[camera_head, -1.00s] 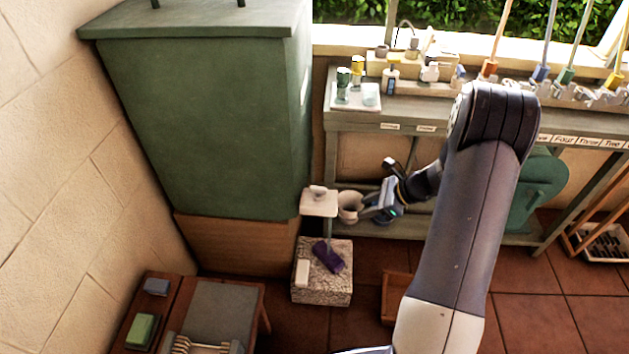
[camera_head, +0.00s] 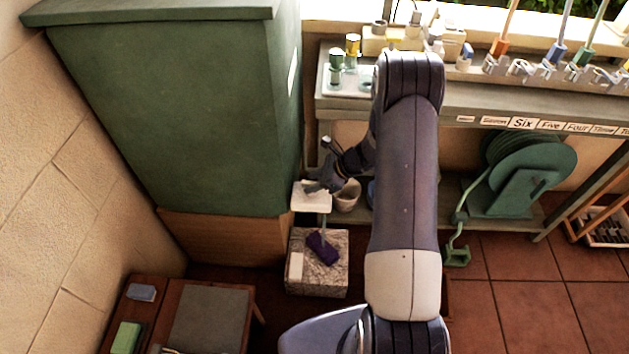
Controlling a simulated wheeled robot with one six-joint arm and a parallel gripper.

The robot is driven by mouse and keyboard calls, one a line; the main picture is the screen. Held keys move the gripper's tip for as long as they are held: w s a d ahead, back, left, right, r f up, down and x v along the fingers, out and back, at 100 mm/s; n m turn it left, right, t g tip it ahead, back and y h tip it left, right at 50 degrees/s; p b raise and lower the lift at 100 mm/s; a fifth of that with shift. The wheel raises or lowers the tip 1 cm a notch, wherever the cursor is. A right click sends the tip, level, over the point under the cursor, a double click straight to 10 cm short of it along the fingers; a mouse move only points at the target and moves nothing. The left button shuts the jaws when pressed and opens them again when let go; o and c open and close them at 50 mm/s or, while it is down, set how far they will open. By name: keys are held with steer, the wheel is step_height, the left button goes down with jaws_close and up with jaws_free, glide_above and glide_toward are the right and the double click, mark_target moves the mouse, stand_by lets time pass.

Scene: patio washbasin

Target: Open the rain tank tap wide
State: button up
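A large green box-shaped tank (camera_head: 170,110), which looks like the rain tank, stands on a wooden base against the left wall. I cannot make out its tap; the small area by its lower right edge is partly covered by my gripper. My gripper (camera_head: 318,187) is just right of that edge, over or beside a small white stand top (camera_head: 311,203). It is small and dark here, and I cannot tell whether its fingers are open or touch anything. My arm hides part of the bench behind.
A stone block (camera_head: 315,285) with a purple cloth (camera_head: 322,247) stands below my gripper. A beige cup (camera_head: 347,196) is close on its right. A workbench (camera_head: 400,97) with bottles runs behind. A green hose reel (camera_head: 525,175) is at right.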

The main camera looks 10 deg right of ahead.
steer(key=shift+c, duration=0.4)
jaws_close()
steer(key=shift+w+n+g, duration=0.1)
steer(key=shift+n+g, duration=0.5)
steer(key=shift+n, duration=0.2)
steer(key=shift+o, duration=0.4)
jaws_free()
steer(key=v, duration=1.1)
steer(key=shift+f+p, duration=0.15)
steer(key=shift+p, duration=0.3)
steer(key=shift+f, duration=0.1)
